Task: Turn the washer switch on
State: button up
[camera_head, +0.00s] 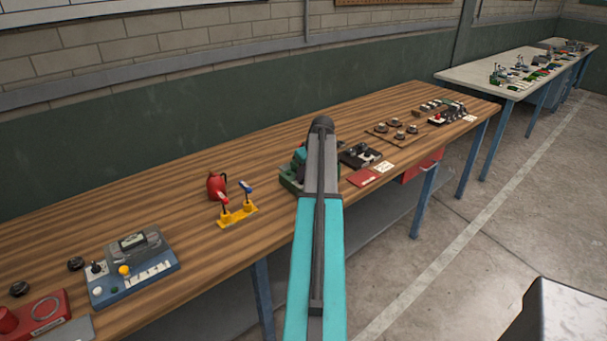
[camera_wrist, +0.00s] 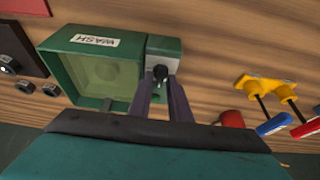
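The washer is a green box with a square recessed basin (camera_wrist: 100,72) and a white label reading WASH (camera_wrist: 95,40), upside down in the wrist view. Its switch (camera_wrist: 160,73) is a small dark knob on the grey front of a green block beside the basin. My gripper (camera_wrist: 161,82) points at this block, with one dark finger on each side of the switch and a gap between them. I cannot tell whether the fingers touch the knob. In the head view my arm hides most of the green washer (camera_head: 291,181) and all of my gripper.
A black device (camera_head: 360,156) is close on the right. A blue meter box (camera_head: 132,268) stands further left. Bare wooden bench (camera_head: 150,200) lies behind.

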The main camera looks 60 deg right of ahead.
grip_shut()
